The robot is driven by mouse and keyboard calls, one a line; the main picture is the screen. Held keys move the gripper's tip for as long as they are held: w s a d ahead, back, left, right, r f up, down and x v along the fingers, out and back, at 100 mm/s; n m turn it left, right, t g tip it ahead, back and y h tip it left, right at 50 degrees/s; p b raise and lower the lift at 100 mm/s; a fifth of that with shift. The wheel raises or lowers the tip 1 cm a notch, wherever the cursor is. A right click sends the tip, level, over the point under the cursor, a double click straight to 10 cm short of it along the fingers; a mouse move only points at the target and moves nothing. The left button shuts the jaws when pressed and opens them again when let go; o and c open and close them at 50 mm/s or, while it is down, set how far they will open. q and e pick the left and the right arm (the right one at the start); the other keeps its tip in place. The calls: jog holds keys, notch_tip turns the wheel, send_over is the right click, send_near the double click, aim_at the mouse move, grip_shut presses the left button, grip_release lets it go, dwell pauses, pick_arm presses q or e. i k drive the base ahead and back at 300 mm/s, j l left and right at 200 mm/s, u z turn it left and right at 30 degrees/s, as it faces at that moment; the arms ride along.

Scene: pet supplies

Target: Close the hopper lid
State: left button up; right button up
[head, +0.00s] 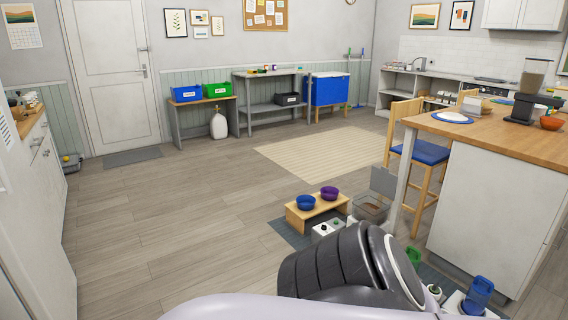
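What looks like the hopper is a clear bin (368,208) with brown contents, on the floor right of the low wooden bowl stand. A grey translucent panel, apparently its lid (383,181), stands raised at the back of the bin, so the hopper looks open. A white box with dark knobs or buttons (327,229) sits just in front-left of it. One of my arms fills the bottom centre and hides the floor in front of the hopper. Neither gripper shows.
The wooden stand (302,219) holds a blue bowl (306,202) and a purple bowl (330,193). A counter (500,135) and a blue-seated stool (424,152) stand to the right. A blue container (478,292) is at lower right. The floor (180,220) on the left is clear.

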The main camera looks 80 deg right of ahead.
aim_at(385, 182)
jog(key=z, duration=3.3)
jog(key=u, duration=0.55)
jog(key=i+l+u, duration=0.1)
jog(key=i+u, duration=0.2)
jog(key=i, duration=0.7)
jog(key=i+u, duration=0.3)
jog(key=i, duration=0.2)
jog(key=i+u, duration=0.35)
jog(key=i, duration=0.15)
jog(key=i+l+u, duration=0.25)
jog(key=i, duration=0.9)
jog(key=i+j+z, duration=0.1)
jog(key=i, duration=0.45)
jog(key=i+j, duration=0.1)
jog(key=i, duration=0.5)
jog(key=z, duration=0.05)
